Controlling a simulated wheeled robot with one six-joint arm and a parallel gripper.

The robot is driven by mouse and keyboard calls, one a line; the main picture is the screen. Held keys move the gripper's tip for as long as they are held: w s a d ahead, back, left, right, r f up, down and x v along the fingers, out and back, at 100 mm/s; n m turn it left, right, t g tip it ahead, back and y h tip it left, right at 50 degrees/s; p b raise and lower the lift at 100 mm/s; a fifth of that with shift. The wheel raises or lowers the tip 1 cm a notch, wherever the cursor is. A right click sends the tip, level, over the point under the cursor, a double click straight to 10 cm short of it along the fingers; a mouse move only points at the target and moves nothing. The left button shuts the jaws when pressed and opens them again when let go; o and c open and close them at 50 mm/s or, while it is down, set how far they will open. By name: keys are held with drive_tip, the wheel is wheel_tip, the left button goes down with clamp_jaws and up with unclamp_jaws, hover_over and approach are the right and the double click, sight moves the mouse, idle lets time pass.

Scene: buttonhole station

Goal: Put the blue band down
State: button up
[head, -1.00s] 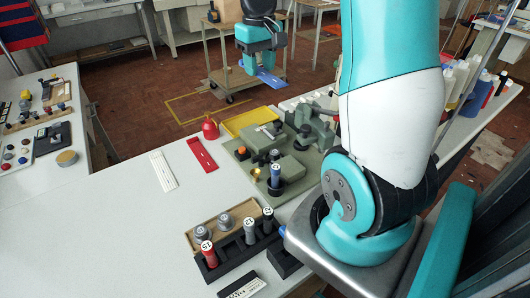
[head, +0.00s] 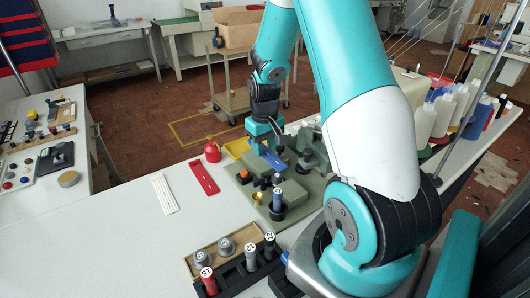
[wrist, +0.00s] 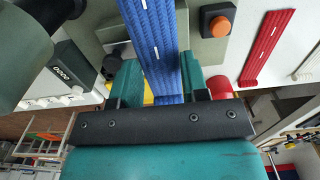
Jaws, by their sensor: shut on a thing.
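The blue band (head: 272,157) hangs from my gripper (head: 262,138) above the green buttonhole station (head: 310,191) in the head view. In the wrist view the blue band (wrist: 158,38), ribbed with white slits, runs between the teal fingers of my gripper (wrist: 158,82), which is shut on it. A red band (head: 203,178) and a white band (head: 164,194) lie side by side on the table, left of the station. The red band also shows in the wrist view (wrist: 266,48). Whether the blue band touches the station is not clear.
A red oil can (head: 212,151) and a yellow tray (head: 237,147) stand behind the station. An orange button (wrist: 216,21) sits beside the blue band in the wrist view. A black rack (head: 240,270) with labelled cylinders is in front. The table left of the white band is clear.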

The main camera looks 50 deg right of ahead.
wheel_tip(320, 180, down, 2)
drive_tip(key=shift+f, duration=0.25)
